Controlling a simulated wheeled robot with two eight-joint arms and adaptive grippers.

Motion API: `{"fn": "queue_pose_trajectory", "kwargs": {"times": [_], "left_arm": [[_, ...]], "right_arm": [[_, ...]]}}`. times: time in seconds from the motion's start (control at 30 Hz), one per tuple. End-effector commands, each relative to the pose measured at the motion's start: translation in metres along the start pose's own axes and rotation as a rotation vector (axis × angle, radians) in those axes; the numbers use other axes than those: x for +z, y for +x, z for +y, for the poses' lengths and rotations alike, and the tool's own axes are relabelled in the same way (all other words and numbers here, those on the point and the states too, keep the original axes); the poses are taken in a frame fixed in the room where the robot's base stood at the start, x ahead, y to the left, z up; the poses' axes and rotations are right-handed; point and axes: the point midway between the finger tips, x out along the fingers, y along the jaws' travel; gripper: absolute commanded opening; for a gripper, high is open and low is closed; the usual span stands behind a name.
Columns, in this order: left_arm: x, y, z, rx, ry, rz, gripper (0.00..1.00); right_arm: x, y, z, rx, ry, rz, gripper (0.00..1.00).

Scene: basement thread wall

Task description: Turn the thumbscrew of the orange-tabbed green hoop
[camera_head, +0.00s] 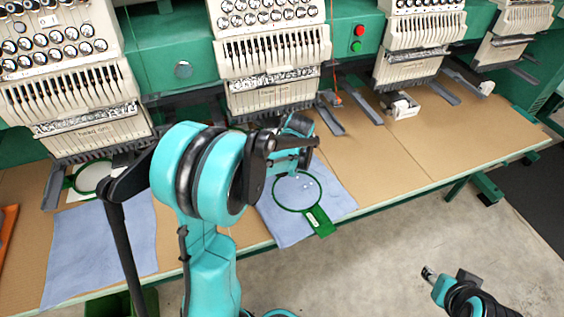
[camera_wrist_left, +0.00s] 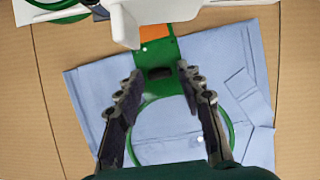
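The green hoop (camera_head: 278,205) lies on a blue cloth on the table, with a green bracket (camera_head: 320,222) at its front edge. In the left wrist view the hoop (camera_wrist_left: 230,128) shows below a green plate with a dark slot (camera_wrist_left: 160,73); an orange tab (camera_wrist_left: 155,33) is at that plate's top end. I cannot make out the thumbscrew clearly. My left gripper (camera_head: 296,157) is over the far side of the hoop. In the wrist view its fingers (camera_wrist_left: 162,77) are apart and empty, either side of the plate. My right gripper (camera_head: 428,273) is at the lower right, away from the table.
White embroidery machine heads (camera_head: 270,60) stand along the back, one close above the hoop. Another green hoop (camera_head: 70,182) lies at the left by a second blue cloth (camera_head: 100,250). An orange object (camera_head: 7,232) is at the left edge. The table's right part (camera_head: 440,150) is mostly clear.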

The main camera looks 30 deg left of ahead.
Motion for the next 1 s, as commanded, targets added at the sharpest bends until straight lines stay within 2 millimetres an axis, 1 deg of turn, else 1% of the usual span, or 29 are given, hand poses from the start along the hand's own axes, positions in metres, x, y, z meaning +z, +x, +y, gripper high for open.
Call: {"fn": "queue_pose_trajectory", "kwargs": {"times": [0.03,0.1,0.37,0.57,0.77,1.0], "left_arm": [[0.0000,-0.0001,0.0000,0.000,0.000,0.000,0.18],[0.0000,-0.0001,-0.0001,0.000,0.000,0.000,0.00],[-0.0001,-0.0002,-0.0004,0.003,-0.007,0.000,0.00],[0.0001,-0.0003,-0.0016,0.026,-0.060,-0.001,0.00],[0.0007,-0.0004,-0.0032,0.077,-0.183,-0.001,0.00],[0.0011,-0.0003,-0.0052,0.162,-0.388,0.000,0.00]], "right_arm": [[0.0000,0.0000,0.0000,0.000,0.000,0.000,0.40],[0.0000,0.0000,0.0000,0.000,0.000,0.000,0.40],[0.0000,-0.0001,0.0000,0.000,0.000,0.000,0.40],[-0.0007,-0.0010,0.0000,0.000,0.000,0.000,0.40],[-0.0020,-0.0028,0.0000,0.000,0.000,0.000,0.40],[-0.0041,-0.0057,0.0000,0.000,0.000,0.000,0.40]]}}
